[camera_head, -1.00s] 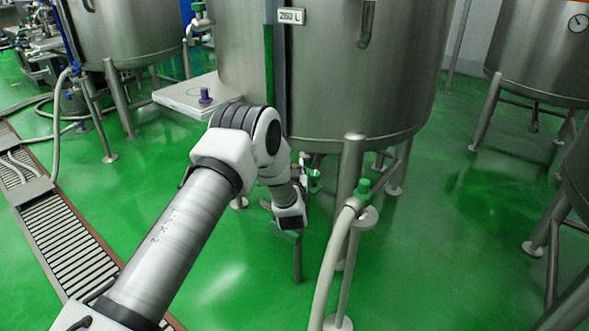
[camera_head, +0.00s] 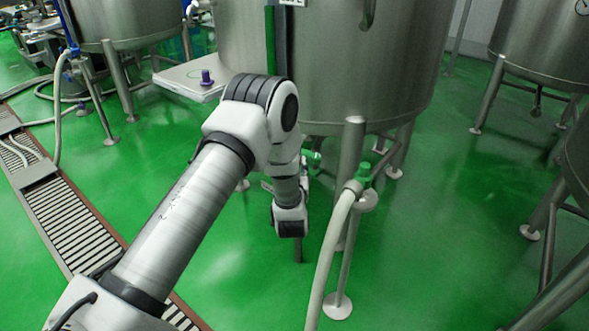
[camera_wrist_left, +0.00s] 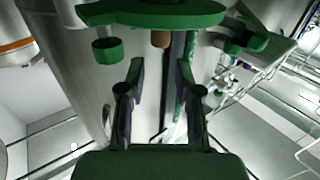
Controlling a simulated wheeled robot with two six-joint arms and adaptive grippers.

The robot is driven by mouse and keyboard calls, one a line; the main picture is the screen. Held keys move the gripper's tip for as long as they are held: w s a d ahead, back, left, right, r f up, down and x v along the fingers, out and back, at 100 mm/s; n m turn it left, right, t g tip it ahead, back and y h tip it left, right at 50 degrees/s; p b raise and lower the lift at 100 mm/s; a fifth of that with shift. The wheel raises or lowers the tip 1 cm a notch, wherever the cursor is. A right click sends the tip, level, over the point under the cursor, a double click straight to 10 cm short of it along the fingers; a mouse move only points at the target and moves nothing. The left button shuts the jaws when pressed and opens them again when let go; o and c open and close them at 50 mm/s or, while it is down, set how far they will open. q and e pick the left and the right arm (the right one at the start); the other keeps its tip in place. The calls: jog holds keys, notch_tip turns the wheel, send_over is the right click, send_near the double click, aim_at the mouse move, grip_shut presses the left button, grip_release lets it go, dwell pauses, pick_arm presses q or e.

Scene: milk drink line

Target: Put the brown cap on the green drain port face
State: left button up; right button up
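The brown cap (camera_wrist_left: 161,40) appears as a small brown cylinder in the left wrist view, beyond the fingertips and just under a large green part (camera_wrist_left: 150,13). My left gripper (camera_wrist_left: 159,75) is open, its two dark fingers apart with nothing visible between them. The cap lies in line with the gap between the fingers, and no contact shows. A short green cylinder (camera_wrist_left: 107,50) is left of the cap. In the head view my left wrist hides the fingers and cap, below the tank near a green fitting (camera_head: 312,158). I cannot tell which green part is the drain port face. My right gripper is out of view.
The large steel tank (camera_head: 350,70) stands over the work area, with a leg (camera_head: 351,160) close right of my wrist. A pale hose (camera_head: 328,260) with a green-topped fitting (camera_head: 363,174) stands at right.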

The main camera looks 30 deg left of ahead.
pick_arm(q)
jog(key=s+d+f+m+g+h, duration=0.2)
jog(key=s+d+f+g+h, duration=0.3)
jog(key=s+f, duration=0.55)
jog(key=s+d+f+m+g+h, duration=0.2)
jog(key=s+d+f+g, duration=0.3)
jog(key=s+f, duration=0.5)
jog(key=s+d+f+m+g+h, duration=0.1)
jog(key=s+d+g, duration=0.1)
jog(key=s, duration=0.7)
jog(key=s+d+f+m+g+h, duration=0.1)
jog(key=s+d+g, duration=0.2)
jog(key=s, duration=0.7)
jog(key=shift+s+d+h, duration=0.25)
jog(key=shift+h, duration=0.15)
